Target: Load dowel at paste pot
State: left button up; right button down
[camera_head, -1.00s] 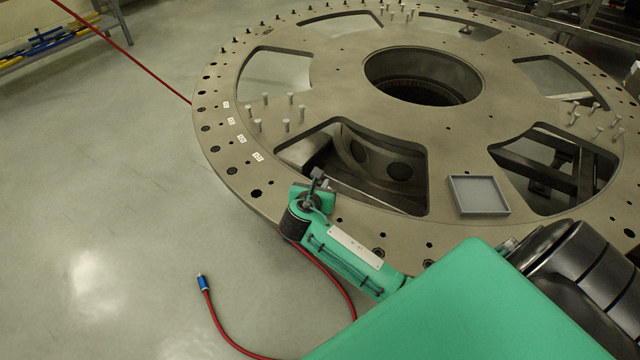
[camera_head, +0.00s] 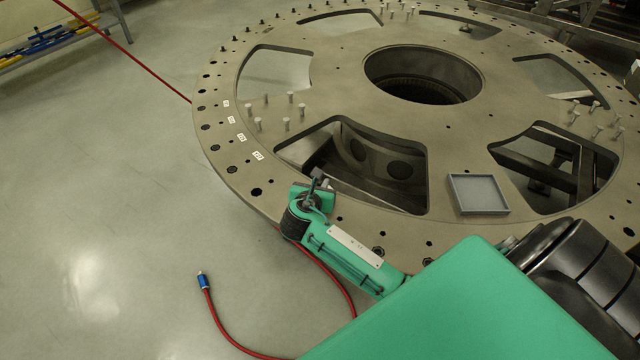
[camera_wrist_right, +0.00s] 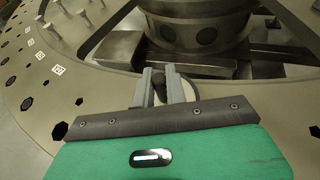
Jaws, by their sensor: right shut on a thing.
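My right gripper (camera_head: 316,188) is low over the near-left rim of the turret plate (camera_head: 225,110). In the right wrist view its two grey fingers (camera_wrist_right: 164,88) are shut on a small dark piece, seen nearly end-on, which I take to be the dowel (camera_wrist_right: 159,84). A pale round rim, possibly the paste pot (camera_wrist_right: 193,86), shows just behind and beside the right-hand finger. The finger hides part of it, and I cannot tell whether the dowel touches it. My left gripper is in neither view.
A shallow grey tray (camera_head: 478,194) lies on the plate, right of a large cutout. Several upright pins (camera_head: 287,124) stand in groups, and white labels (camera_head: 258,155) mark holes along the rim. A red cable (camera_head: 222,331) with a blue end lies on the floor at the left.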

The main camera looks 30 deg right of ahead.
jog(key=shift+s+f+p, duration=0.1)
jog(key=shift+p, duration=0.35)
dwell(1.6)
notch_tip(320, 180, up, 7)
jog(key=p, duration=0.9)
dwell(0.5)
dwell(0.4)
